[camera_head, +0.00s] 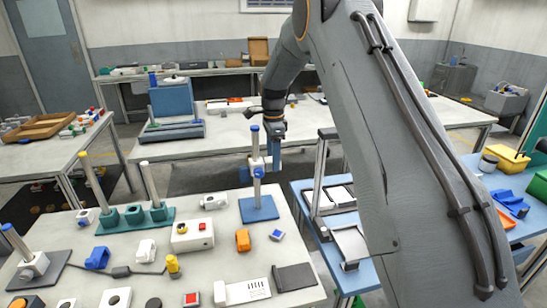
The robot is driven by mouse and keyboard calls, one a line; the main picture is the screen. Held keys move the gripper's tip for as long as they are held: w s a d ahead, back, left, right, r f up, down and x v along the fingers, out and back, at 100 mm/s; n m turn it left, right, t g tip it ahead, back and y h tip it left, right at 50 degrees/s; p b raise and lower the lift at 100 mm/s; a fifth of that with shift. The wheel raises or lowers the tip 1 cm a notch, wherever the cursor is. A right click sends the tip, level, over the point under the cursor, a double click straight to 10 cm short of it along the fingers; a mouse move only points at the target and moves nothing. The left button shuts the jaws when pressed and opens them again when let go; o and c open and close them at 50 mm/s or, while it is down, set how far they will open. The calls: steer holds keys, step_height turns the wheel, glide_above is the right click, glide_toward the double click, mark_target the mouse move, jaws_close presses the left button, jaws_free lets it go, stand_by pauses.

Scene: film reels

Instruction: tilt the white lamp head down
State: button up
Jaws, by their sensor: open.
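A metal post with a blue cap (255,142) stands upright on a blue base plate (260,208) at the right of the near table. A small white head (258,163) sits partway up this post; it looks like the lamp head, but its tilt is too small to tell. My gripper (268,162) is open at the head, reaching down from behind and above. Blue pieces show on both sides of the post. I cannot tell whether the fingers touch the head, and part of it is hidden.
The near table (228,277) holds several small parts, including a white box with a red button (192,236) and an orange block (243,240). Other posts stand at its left on a green base (135,218). A metal frame (318,190) rises on the blue table to the right.

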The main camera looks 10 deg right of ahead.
steer(key=shift+f, duration=0.4)
steer(key=c, duration=1.1)
steer(key=shift+o, duration=0.2)
